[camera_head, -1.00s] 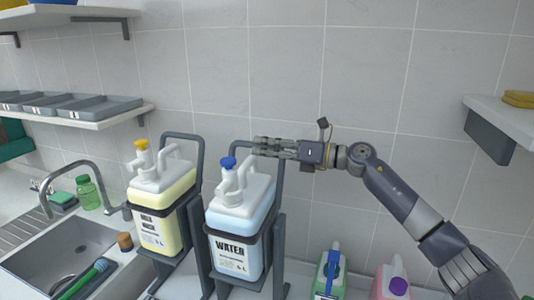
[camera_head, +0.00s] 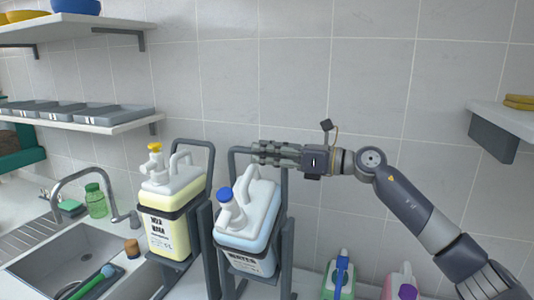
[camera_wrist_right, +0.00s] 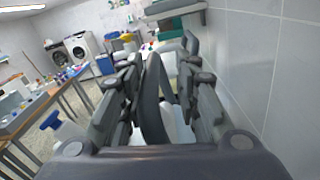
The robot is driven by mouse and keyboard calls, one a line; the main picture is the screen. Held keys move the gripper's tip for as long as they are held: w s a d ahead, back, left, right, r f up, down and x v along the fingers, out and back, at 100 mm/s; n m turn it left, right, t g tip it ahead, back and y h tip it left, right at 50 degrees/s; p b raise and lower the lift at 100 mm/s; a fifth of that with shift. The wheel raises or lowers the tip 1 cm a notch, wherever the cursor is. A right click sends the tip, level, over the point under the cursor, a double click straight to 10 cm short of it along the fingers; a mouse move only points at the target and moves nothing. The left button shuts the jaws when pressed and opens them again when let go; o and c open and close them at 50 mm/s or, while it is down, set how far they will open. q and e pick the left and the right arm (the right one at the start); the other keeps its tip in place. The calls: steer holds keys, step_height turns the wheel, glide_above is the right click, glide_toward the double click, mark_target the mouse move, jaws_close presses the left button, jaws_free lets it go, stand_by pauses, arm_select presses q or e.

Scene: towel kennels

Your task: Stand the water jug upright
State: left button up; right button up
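The water jug (camera_head: 247,232) is a white and pale-blue canister with a blue cap (camera_head: 225,194). It sits in a dark tilting stand (camera_head: 286,235) and leans forward, its label facing downward. In the right wrist view the blue cap (camera_wrist_right: 50,120) shows at the left. My right gripper (camera_head: 262,153) is behind and above the jug, at the top of the stand's frame. In the wrist view its fingers (camera_wrist_right: 158,95) are apart, with a dark bar between them that they do not appear to clamp. My left gripper is not in view.
A pale-yellow jug (camera_head: 172,200) stands upright in a similar stand to the left. Beyond it are a sink (camera_head: 75,255) and a green bottle (camera_head: 95,200). A tiled wall is close behind.

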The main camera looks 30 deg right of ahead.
steer(key=shift+a, duration=0.2)
steer(key=shift+d, duration=0.15)
steer(key=shift+s+d+f, duration=0.2)
steer(key=shift+s+d, duration=0.2)
steer(key=shift+s, duration=0.15)
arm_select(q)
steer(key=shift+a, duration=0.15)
arm_select(e)
steer(key=v, duration=1)
steer(key=shift+s+d+r, duration=0.2)
